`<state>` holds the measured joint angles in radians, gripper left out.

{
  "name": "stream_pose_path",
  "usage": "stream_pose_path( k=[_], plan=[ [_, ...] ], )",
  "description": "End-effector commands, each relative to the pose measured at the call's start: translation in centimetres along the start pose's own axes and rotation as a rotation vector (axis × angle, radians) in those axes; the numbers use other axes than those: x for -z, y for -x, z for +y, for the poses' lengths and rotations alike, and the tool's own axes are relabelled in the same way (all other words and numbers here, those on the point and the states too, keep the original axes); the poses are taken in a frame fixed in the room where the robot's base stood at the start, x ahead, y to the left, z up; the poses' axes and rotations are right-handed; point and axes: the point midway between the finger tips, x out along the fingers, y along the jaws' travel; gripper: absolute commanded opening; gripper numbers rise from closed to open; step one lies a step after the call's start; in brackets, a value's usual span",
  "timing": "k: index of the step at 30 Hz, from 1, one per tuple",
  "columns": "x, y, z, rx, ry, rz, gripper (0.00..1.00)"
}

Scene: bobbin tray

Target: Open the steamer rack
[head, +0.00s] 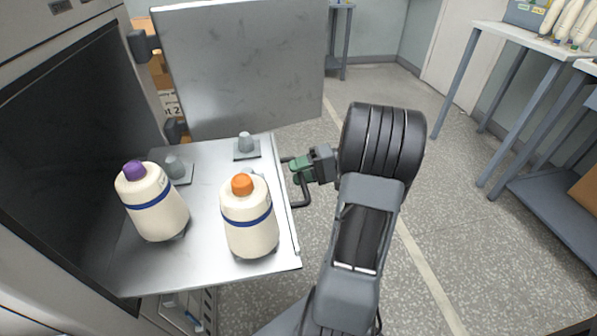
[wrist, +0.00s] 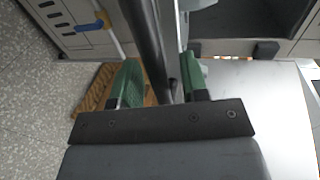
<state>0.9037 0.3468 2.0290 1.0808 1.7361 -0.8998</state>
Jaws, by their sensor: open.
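The steamer rack (head: 208,235) is a flat metal shelf standing out of the steamer's dark opening (head: 65,120). Two cream bobbins stand on it, one with a purple top (head: 160,208) and one with an orange top (head: 249,225). Two grey pegs (head: 246,141) (head: 175,168) on it are bare. A black handle (head: 301,203) is on the rack's front edge. My gripper (head: 298,168) is at this handle, partly hiding it. In the wrist view, the handle bar (wrist: 148,35) runs between the green fingers of my gripper (wrist: 162,80), which are open.
The steamer door (head: 240,65) stands open behind the rack. Cardboard boxes (head: 160,82) show behind it. A table (head: 510,38) with more bobbins stands at the far right. The speckled floor (head: 450,240) right of my arm is clear.

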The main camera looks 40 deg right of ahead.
Motion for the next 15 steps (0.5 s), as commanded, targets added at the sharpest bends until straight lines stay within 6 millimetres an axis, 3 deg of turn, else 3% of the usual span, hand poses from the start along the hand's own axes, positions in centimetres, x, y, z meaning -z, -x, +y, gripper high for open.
stream_pose_path(
  k=[8, 15],
  plan=[
    [0.0, 0.9, 0.0, -0.001, -0.001, 0.002, 0.41],
    [0.1, 5.2, -0.1, 0.000, -0.002, 0.004, 0.41]
  ],
)
